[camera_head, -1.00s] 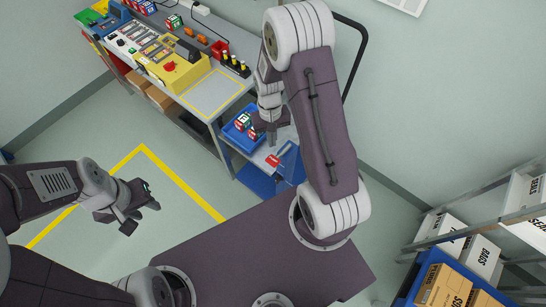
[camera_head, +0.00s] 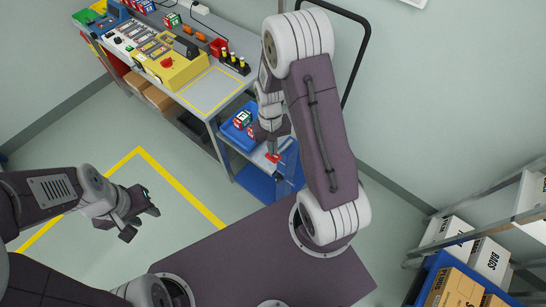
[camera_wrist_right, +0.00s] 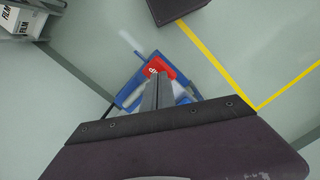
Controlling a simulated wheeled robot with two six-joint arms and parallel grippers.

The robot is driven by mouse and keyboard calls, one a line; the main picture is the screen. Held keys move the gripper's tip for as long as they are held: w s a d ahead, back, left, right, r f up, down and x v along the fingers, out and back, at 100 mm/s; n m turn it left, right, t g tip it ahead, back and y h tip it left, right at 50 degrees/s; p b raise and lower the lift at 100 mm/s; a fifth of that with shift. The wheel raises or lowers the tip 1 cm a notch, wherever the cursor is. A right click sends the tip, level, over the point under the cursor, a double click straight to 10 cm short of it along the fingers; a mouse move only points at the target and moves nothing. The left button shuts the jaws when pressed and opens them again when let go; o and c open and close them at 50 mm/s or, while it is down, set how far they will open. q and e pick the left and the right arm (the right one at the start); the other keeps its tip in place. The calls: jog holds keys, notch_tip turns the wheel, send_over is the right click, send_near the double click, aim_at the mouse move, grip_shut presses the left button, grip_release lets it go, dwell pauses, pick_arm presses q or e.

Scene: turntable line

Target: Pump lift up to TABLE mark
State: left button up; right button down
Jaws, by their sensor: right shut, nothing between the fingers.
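The pump lift stands beside the workbench in the head view, with a blue body (camera_head: 289,168) and a low platform carrying a blue tray (camera_head: 229,136). A red pad (camera_head: 272,157) on the lift shows below my right gripper (camera_head: 273,149); in the right wrist view the red pad (camera_wrist_right: 153,69) bears white lettering. My right gripper (camera_wrist_right: 163,77) is shut and empty, its tips over or against the pad; contact cannot be told. My left gripper (camera_head: 141,222) is open and empty above the floor. I cannot make out a TABLE mark; my right arm covers part of the lift.
The workbench (camera_head: 215,88) holds a yellow control box, a red bin and several small items. Cubes (camera_head: 242,118) sit in the blue tray. A shelf with boxes (camera_head: 447,232) stands at the right. The floor inside the yellow line (camera_head: 180,186) is clear.

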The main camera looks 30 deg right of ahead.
aim_at(282, 149)
jog(key=shift+w+f, duration=0.1)
jog(key=shift+f, duration=0.3)
notch_tip(282, 149, down, 4)
jog(key=b, duration=0.3)
jog(key=shift+r, duration=0.2)
jog(key=w, duration=0.1)
jog(key=w+p, duration=0.1)
jog(key=w+r, duration=0.1)
jog(key=shift+d, duration=0.35)
